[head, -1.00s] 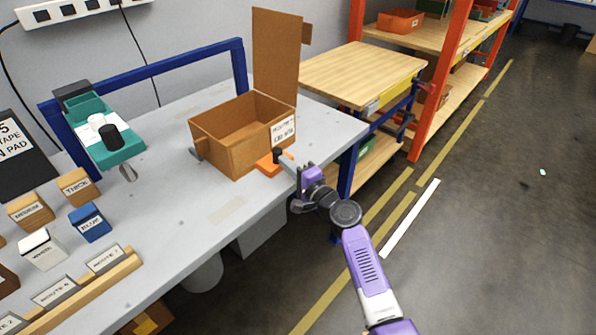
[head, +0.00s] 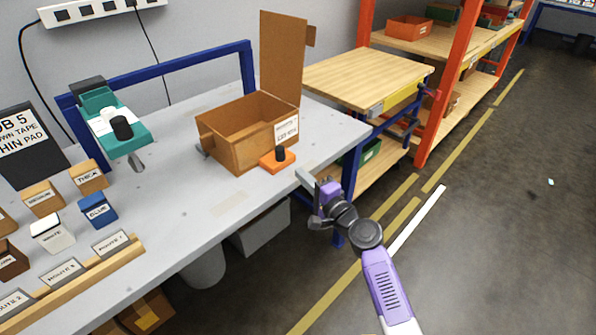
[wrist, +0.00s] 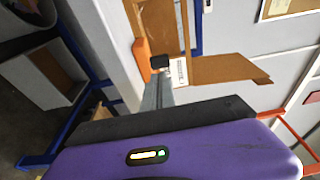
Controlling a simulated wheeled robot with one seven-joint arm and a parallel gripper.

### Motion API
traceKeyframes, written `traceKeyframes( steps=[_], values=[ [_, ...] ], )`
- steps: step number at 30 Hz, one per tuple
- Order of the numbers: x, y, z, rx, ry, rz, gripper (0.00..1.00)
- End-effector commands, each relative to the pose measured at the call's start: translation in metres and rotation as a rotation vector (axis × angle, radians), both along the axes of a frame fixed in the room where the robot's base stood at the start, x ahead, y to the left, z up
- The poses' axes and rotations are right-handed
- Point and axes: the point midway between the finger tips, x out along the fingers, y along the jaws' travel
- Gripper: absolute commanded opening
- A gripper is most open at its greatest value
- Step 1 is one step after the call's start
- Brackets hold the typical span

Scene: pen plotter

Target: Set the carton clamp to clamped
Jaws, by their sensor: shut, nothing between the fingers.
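The carton clamp (head: 278,162) is an orange block with an upright black knob, at the front right corner of the open brown carton (head: 228,145) on the grey bench. In the wrist view the clamp's orange side (wrist: 141,60) and black knob (wrist: 160,62) show just beyond my fingertips. My gripper (head: 301,174) is shut and empty, at the bench's right edge, with a small gap to the clamp in the head view. I cannot tell from these frames whether the clamp is clamped or released.
A teal tape tool (head: 112,125) stands at the left of the bench. Several small labelled blocks, such as the blue one (head: 97,210), stand in front of it. A wooden-topped side table (head: 365,75) is beyond the carton. Bench space in front of the carton is clear.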

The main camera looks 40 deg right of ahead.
Motion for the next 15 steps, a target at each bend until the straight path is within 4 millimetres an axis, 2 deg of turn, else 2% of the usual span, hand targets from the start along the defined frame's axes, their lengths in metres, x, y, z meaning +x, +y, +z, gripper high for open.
traceKeyframes(
  steps=[9,15],
  values=[
    [-0.048,0.007,-0.001,-0.001,0.001,-0.001,0.00],
    [-0.060,0.010,0.000,0.000,-0.001,-0.001,0.00]
  ],
)
